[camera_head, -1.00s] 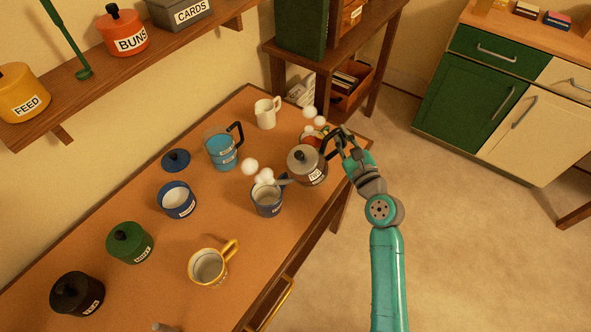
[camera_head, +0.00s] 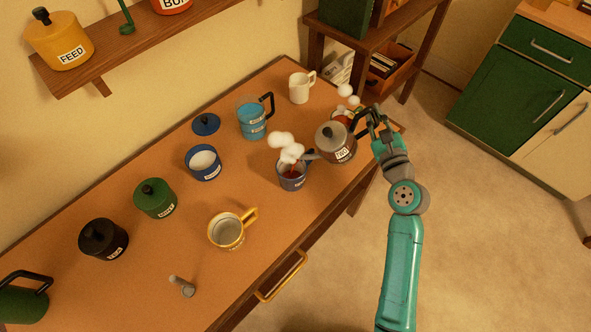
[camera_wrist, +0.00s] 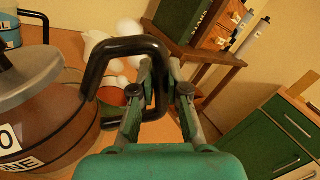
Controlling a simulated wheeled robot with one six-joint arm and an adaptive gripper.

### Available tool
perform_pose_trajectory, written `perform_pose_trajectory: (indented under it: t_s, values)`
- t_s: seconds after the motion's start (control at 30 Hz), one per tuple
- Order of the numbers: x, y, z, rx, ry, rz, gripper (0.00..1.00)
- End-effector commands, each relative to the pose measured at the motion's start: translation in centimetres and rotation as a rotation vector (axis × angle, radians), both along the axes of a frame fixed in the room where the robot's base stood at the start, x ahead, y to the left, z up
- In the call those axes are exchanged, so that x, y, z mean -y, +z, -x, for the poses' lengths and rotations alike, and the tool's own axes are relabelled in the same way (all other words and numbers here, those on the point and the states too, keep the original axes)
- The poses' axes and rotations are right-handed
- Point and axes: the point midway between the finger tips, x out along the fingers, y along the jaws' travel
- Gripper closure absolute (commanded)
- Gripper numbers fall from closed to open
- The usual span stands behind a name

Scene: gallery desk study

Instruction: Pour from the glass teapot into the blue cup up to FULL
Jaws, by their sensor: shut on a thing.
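The glass teapot (camera_head: 338,148) has a grey lid, a black handle and brown contents, and is held tilted with its spout to the left. My gripper (camera_head: 372,120) is shut on the black handle, which also shows in the wrist view (camera_wrist: 125,48). The blue cup (camera_head: 290,183) stands upright on the desk below the spout. A thin red stream runs from the spout into the cup. White puffs partly cover the spout and the cup's mouth. The level in the cup cannot be made out.
A yellow-handled mug (camera_head: 226,232) stands in front. A reddish pot (camera_head: 340,116) sits behind the teapot, near the desk's right end.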

Motion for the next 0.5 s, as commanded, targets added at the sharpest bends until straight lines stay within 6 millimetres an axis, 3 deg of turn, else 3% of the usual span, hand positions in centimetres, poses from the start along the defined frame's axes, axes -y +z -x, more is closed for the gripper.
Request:
perform_pose_trajectory:
  t_s: [0.5]
  values:
    - [-0.13,0.52,0.07,0.011,-0.001,0.015,1.00]
